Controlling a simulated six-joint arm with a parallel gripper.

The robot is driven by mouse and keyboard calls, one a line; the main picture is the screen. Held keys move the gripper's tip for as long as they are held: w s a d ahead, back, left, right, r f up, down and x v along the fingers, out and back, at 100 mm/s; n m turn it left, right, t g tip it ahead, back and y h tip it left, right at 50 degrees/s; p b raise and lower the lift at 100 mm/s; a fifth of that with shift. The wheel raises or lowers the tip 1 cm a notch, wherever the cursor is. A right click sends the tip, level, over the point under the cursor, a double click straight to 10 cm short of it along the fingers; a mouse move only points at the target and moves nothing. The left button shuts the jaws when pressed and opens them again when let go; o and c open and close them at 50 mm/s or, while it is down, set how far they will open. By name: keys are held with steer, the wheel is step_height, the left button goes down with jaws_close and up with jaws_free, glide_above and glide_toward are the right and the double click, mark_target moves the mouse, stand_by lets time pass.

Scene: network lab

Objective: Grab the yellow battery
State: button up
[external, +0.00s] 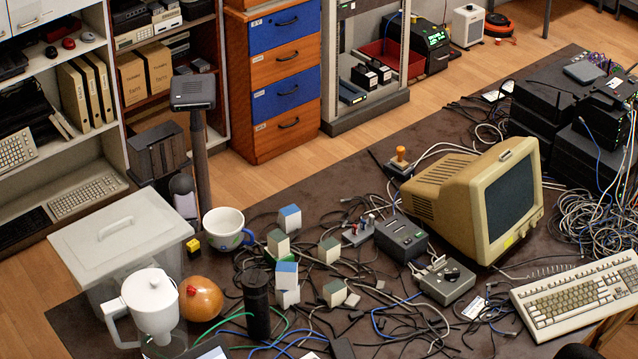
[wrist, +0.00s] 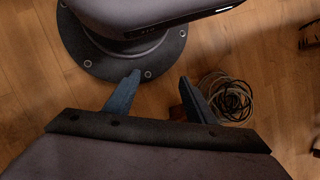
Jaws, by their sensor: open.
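A small yellow-and-black block (external: 193,245), which looks like the yellow battery, sits between the grey lidded bin and the white mug in the external view. It is small there, and I cannot tell exactly what it rests on. It does not show in the wrist view. My gripper (wrist: 159,77) shows in the wrist view with its two blue-grey fingers apart and nothing between them. It is above a wooden floor, close to a round dark bolted base. I cannot make out my gripper in the external view.
The grey bin (external: 122,225), white mug (external: 222,228), white jug (external: 152,305) and orange round object (external: 203,298) surround the block. Small two-tone blocks, cables and a dark cylinder (external: 257,305) lie to its right. A cable coil (wrist: 228,97) lies on the floor.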

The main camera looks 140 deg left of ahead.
steer(key=s+d+r+m+t+y+p, duration=0.2)
steer(key=d+r+m+t+y+p, duration=0.15)
steer(key=r+p, duration=0.55)
steer(key=s+d+r+m+t+y+p, duration=0.1)
steer(key=d+r+m+t+y+p, duration=0.2)
steer(key=r+p, duration=0.6)
steer(key=s+d+r+m+t+y+p, duration=0.25)
steer(key=d+r+p, duration=0.25)
steer(key=r+p, duration=0.4)
steer(key=w+a+r+m+t+y+p, duration=0.1)
steer(key=w+a+r+m+t+p, duration=0.15)
steer(key=a+r+m+p, duration=0.65)
steer(key=w+a+r+m+t+p, duration=0.1)
steer(key=a+r+m+t+p, duration=0.25)
steer(key=r+p, duration=0.65)
steer(key=w+d+m+t+h+p, duration=0.2)
steer(key=d+m+t+h, duration=0.1)
steer(key=d+h, duration=0.2)
steer(key=w+d+f+m+t+h+p, duration=0.1)
steer(key=w+d+m+t+h+p, duration=0.1)
steer(key=d+h, duration=0.4)
steer(key=shift+w+d+f+m+t, duration=0.2)
steer(key=shift+w+d+m+t, duration=0.3)
steer(key=shift+w+d+m, duration=0.55)
steer(key=shift+s+a, duration=0.2)
steer(key=shift+s, duration=0.05)
